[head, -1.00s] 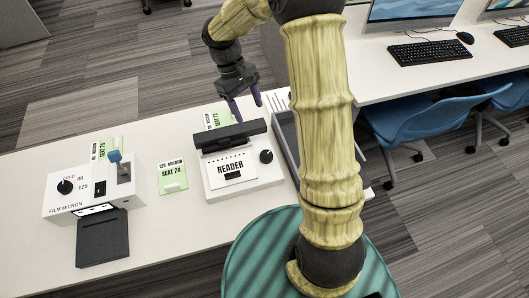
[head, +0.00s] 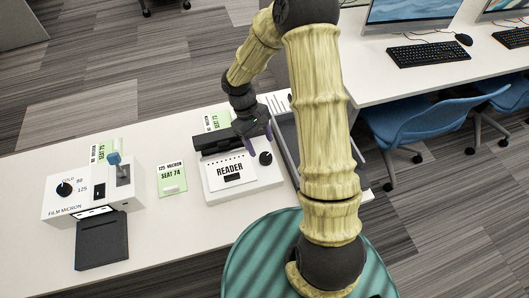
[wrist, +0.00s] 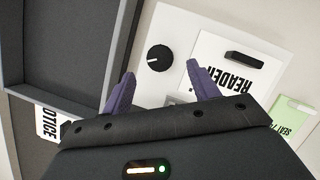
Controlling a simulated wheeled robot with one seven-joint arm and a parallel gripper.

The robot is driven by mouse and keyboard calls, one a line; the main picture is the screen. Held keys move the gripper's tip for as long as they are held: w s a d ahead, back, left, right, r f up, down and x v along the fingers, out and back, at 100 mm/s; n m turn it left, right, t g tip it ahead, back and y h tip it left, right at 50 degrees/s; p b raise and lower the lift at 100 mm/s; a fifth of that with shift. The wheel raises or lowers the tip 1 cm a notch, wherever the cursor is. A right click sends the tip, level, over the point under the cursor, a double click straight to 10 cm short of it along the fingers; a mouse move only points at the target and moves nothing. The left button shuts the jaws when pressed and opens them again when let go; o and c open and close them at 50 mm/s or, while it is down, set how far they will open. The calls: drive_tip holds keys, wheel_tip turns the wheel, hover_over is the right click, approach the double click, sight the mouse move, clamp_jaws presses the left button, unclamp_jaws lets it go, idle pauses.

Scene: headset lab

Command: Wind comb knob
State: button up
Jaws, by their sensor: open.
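The likely comb knob is a round black knob (head: 265,158) with a white pointer mark, on the right of the white READER machine (head: 215,190). It also shows in the wrist view (wrist: 159,58), beyond my fingertips and between their lines. My gripper (head: 260,142) is over the right part of the reader, close to the knob. In the wrist view its purple fingers (wrist: 163,84) are apart with nothing between them. I see no contact with the knob. A black bar (head: 212,138) lies along the reader's back, partly hidden by my gripper.
A dark grey tray (wrist: 65,45) lies right of the reader. Left of it are a green SEAT 74 card (head: 172,179) and the FILM MICRON box (head: 85,192) with its own black knob and a blue-topped lever. Bare white table (head: 170,235) lies in front.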

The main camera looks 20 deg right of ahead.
sight(265, 156)
drive_tip(key=x, duration=0.5)
drive_tip(key=shift+f, duration=0.15)
drive_tip(key=c, duration=1)
